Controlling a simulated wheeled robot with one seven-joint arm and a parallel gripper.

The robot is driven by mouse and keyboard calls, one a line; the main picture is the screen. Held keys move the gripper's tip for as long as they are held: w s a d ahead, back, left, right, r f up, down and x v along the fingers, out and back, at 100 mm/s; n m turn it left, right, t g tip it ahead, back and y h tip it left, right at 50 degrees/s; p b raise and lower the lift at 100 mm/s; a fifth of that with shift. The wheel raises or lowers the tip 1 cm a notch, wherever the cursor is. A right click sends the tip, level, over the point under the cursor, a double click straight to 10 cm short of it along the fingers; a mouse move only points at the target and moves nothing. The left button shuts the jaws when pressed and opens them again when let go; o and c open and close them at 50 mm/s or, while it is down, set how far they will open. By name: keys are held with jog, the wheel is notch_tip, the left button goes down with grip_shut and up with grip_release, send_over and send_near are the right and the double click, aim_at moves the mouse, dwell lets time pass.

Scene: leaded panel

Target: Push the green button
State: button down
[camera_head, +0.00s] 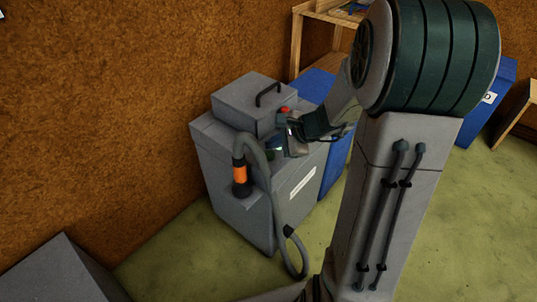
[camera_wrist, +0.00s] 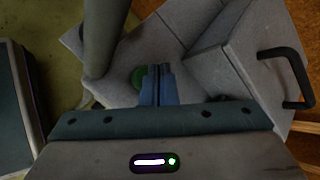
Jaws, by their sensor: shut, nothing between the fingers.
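The green button (camera_wrist: 138,77) is a round green disc on the grey top of the machine (camera_head: 239,185) in the wrist view. The left finger partly covers it. My gripper (camera_wrist: 160,70) is shut and empty, with its blue fingers together. Its fingertips appear just right of the button in the wrist view; I cannot tell whether they touch it. In the head view my gripper (camera_head: 277,153) is low over the machine's top, beside the raised box, and the button is hard to make out there.
A raised grey box (camera_head: 258,104) with a black handle (camera_wrist: 288,75) stands on the machine. A thick grey hose (camera_head: 265,165) with an orange band loops down its front. A small red part (camera_head: 284,110) shows by the box. Blue bins (camera_head: 338,165) stand behind.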

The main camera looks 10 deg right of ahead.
aim_at(273, 155)
jog(key=shift+r, duration=0.1)
jog(key=shift+r+p, duration=2.4)
jog(key=shift+r, duration=0.5)
